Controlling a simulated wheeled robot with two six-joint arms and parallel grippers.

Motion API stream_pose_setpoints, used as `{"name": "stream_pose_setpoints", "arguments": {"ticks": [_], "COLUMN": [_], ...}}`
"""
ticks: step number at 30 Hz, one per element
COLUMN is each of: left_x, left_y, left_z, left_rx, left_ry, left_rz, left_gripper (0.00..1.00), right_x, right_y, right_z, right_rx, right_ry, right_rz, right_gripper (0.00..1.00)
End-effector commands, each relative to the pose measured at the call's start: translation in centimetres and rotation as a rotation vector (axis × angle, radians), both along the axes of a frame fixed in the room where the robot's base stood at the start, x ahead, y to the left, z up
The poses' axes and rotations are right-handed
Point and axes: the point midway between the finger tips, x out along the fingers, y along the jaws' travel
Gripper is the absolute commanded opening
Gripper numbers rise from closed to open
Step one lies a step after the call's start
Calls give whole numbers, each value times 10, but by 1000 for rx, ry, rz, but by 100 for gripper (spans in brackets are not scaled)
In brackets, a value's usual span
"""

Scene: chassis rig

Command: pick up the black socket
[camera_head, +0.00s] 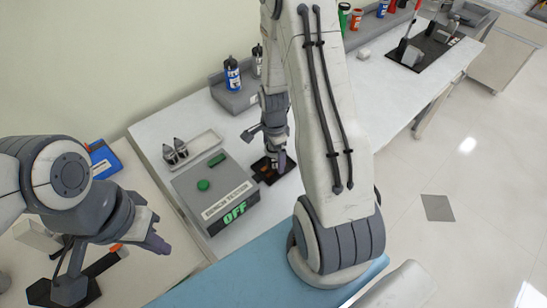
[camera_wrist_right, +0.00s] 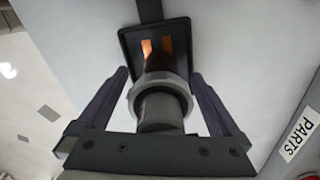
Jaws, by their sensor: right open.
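A black square-rimmed piece (camera_head: 264,172) with an orange-brown inside lies on the white bench, and I take it for the black socket. It also shows in the right wrist view (camera_wrist_right: 128,42). A grey cylinder with a pale ring (camera_wrist_right: 160,95) is in front of it, hiding part of it. My right gripper (camera_wrist_right: 160,84) is open, its dark purple fingers on either side of the cylinder with visible gaps. In the head view my right gripper (camera_head: 277,158) is over the black piece. My left gripper (camera_head: 158,243) is at the lower left, away from it; its finger gap is unclear.
A grey box (camera_head: 180,190) with a green button and an "OFF" display stands left of the black piece. Behind it are a tray (camera_head: 205,143) and two small bottles (camera_head: 175,150). A blue-labelled bottle (camera_head: 232,74) stands on a grey block. A "PARTS" label (camera_wrist_right: 301,134) shows at right.

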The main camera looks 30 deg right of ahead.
Motion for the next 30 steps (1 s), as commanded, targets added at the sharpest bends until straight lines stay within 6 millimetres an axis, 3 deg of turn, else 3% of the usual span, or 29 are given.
{"name": "stream_pose_setpoints", "arguments": {"ticks": [5, 12, 13, 23, 30], "left_x": [0, 0, 0, 0, 0], "left_y": [0, 0, 0, 0, 0], "left_z": [0, 0, 0, -1, -4], "left_rx": [0, 0, 0, 0, 0], "left_ry": [0, 0, 0, 0, 0], "left_rz": [0, 0, 0, 0, 0], "left_gripper": [0, 0, 0, 0, 0], "right_x": [0, 0, 0, 1, 2], "right_y": [0, 0, 0, -1, -1], "right_z": [0, 0, 0, 2, 17], "right_rx": [0, 0, 0, -1, -2], "right_ry": [-1, -1, -1, -3, -6], "right_rz": [0, 0, 0, 0, 0], "right_gripper": [100, 8, 0, 0, 0]}}
